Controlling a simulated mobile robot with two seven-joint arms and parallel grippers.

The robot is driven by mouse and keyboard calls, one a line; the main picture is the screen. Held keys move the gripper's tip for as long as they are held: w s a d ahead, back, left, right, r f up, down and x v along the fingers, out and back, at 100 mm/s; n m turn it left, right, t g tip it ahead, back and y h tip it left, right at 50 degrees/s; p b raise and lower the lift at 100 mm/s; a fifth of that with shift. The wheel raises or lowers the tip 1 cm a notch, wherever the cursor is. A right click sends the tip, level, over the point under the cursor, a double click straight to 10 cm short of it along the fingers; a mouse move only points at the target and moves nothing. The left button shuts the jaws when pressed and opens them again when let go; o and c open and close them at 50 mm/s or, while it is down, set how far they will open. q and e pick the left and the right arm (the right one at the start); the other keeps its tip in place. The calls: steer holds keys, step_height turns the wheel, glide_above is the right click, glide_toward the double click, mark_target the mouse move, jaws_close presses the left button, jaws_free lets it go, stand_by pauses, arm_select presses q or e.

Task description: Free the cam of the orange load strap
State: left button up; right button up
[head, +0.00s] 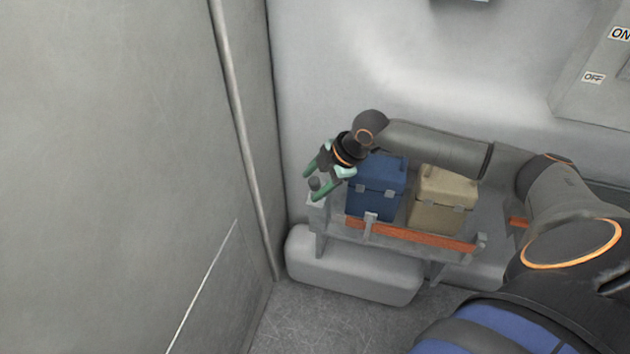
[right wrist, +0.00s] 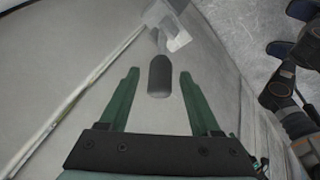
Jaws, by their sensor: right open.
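The orange load strap (head: 420,237) runs along the front of a grey shelf, across a blue case (head: 376,186) and a tan case (head: 441,200). A grey fitting (head: 317,201) with a dark knob-like handle stands at the shelf's left end. My right gripper (head: 311,187) is at this handle, its green fingers open on either side. In the right wrist view the dark handle (right wrist: 159,78) lies between the open fingers, with visible gaps on both sides. A pale bracket lies beyond it. I cannot tell the cam's state. My left gripper is not in view.
A grey wall with a vertical pipe (head: 244,130) stands close to the left of my right gripper. A rounded pale housing (head: 350,268) lies under the shelf. The floor in front is clear.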

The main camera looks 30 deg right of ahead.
jaws_close()
stand_by(0.4)
stand_by(0.9)
